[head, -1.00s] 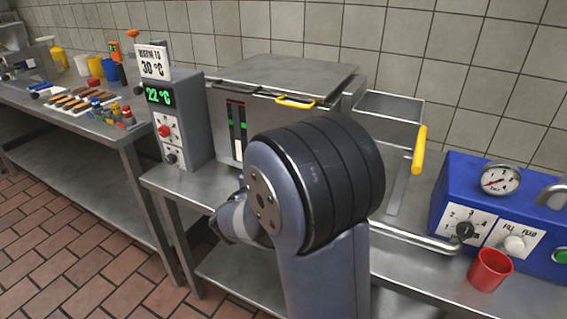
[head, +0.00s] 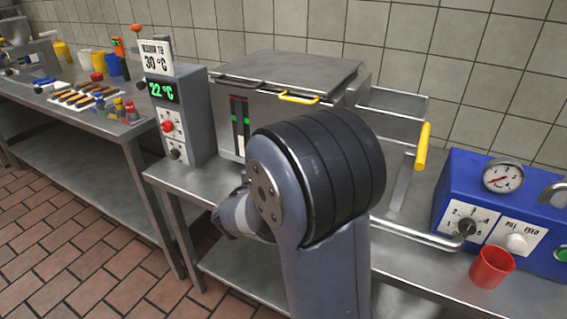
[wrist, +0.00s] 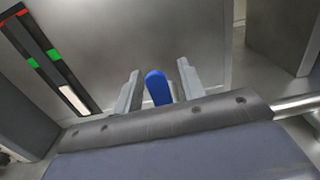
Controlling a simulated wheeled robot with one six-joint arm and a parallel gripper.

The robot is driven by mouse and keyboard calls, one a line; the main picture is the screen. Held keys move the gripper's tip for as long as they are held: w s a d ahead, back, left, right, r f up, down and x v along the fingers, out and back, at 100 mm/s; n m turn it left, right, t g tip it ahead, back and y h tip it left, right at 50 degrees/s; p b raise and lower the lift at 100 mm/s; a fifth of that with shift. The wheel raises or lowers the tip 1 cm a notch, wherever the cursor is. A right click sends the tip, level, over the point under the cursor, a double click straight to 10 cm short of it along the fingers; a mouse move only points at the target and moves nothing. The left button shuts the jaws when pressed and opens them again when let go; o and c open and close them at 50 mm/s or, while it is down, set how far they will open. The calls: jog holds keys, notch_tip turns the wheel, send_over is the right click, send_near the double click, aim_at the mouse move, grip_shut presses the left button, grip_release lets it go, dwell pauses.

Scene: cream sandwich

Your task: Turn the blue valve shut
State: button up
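The blue valve handle (wrist: 158,88) shows in the wrist view, upright between the two fingers of my gripper (wrist: 160,84). The fingers stand on either side of it, with a narrow gap visible on the right and a thinner one on the left. My gripper looks open around the handle, not closed on it. The handle's lower end and the valve body are hidden behind my gripper's grey body. In the head view my own arm hides the valve and my gripper.
The steel vat (head: 285,70) has a yellow lid handle (head: 299,98). A grey control box (head: 190,115) reading 22 °C stands on its left. On the right are a yellow-gripped lever (head: 422,147), a red cup (head: 491,267) and a blue machine (head: 450,185).

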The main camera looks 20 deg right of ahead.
jog(key=p+v, duration=0.1)
jog(key=v, duration=0.9)
jog(key=shift+s+a, duration=0.25)
jog(key=shift+a, duration=0.05)
jog(key=shift+d, duration=0.1)
jog(key=b+x, duration=0.1)
jog(key=x, duration=0.9)
jog(key=shift+w+d, duration=0.25)
jog(key=p+v, duration=0.1)
jog(key=v, duration=1)
jog(key=b+x, duration=0.1)
jog(key=x, duration=1)
jog(key=shift+s+d+m+b, duration=0.35)
jog(key=shift+m+b, duration=0.65)
jog(key=shift+b, duration=0.2)
